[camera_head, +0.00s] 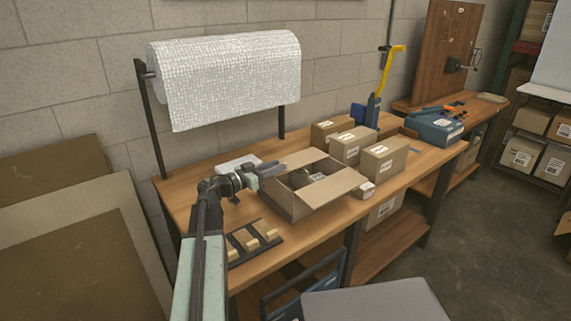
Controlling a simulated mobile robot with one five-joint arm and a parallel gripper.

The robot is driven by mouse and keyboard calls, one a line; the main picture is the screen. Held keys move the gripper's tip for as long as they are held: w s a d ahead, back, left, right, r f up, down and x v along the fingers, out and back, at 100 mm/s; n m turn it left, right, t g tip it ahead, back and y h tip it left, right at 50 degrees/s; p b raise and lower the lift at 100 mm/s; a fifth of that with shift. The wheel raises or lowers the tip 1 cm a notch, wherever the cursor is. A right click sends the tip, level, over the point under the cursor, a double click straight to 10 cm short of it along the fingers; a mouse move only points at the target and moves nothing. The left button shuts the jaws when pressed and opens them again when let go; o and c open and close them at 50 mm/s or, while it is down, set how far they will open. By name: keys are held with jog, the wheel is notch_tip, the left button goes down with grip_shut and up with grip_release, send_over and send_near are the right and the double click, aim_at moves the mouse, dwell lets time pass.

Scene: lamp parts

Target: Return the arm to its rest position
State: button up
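My arm reaches up from the bottom of the view, over the left part of the wooden workbench (188,192). My gripper (272,170) is at the left edge of an open cardboard box (318,201), near the height of its flaps. The fingers look close together, but they are too small to tell whether they are open or shut. Something pale and grey lies inside the box, partly hidden by its walls.
A bubble-wrap roll (230,75) hangs on a black stand behind the bench. A blue toolbox (435,127) is farther right. Brown panels (60,250) lean at left.

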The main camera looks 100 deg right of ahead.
jog(key=shift+v, duration=0.75)
